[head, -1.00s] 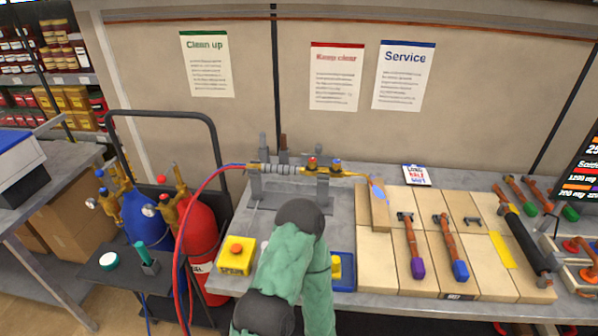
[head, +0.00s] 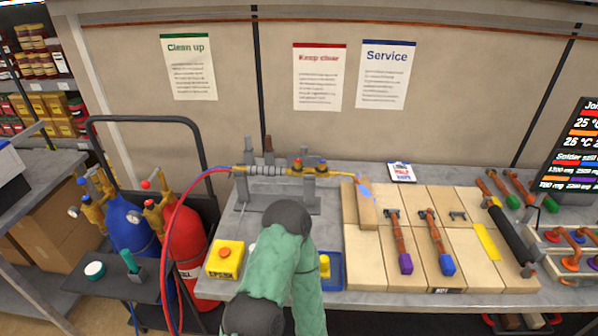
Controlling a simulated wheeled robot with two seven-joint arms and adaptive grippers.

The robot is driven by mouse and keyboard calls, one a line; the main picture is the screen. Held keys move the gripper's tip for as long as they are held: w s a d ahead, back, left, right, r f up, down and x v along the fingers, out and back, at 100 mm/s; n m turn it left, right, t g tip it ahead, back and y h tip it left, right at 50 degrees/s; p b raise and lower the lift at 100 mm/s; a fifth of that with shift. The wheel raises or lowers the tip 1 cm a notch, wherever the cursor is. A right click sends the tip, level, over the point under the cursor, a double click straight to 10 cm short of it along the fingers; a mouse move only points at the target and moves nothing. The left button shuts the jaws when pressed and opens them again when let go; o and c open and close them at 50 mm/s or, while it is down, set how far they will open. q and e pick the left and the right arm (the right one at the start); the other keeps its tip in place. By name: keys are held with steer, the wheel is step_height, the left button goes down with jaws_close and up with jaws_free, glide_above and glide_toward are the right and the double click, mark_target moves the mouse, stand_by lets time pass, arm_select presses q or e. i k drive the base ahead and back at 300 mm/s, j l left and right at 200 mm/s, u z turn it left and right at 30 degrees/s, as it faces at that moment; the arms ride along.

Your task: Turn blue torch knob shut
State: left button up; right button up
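The brass torch (head: 262,170) lies in a grey stand (head: 245,190) at the back of the bench. How far either knob is turned is too small to tell. One of my arms, in a green sleeve, rises bent from the bottom centre in front of the stand. No gripper fingers show, and nothing of mine touches the knobs.
Red and blue hoses (head: 178,210) run from the torch towards a blue cylinder (head: 130,226) and a red cylinder (head: 185,238) on a cart. A yellow button box (head: 223,262) sits at the bench's front left. Wooden boards (head: 372,270) with copper pipe pieces fill the right.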

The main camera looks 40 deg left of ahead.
mark_target(321, 163)
steer(key=i+l, duration=0.15)
steer(key=l, duration=0.2)
steer(key=i+l, duration=0.15)
steer(key=l, duration=0.25)
steer(key=i+l, duration=0.15)
steer(key=l, duration=0.2)
steer(key=i+l+u, duration=0.1)
steer(key=u, duration=1.8)
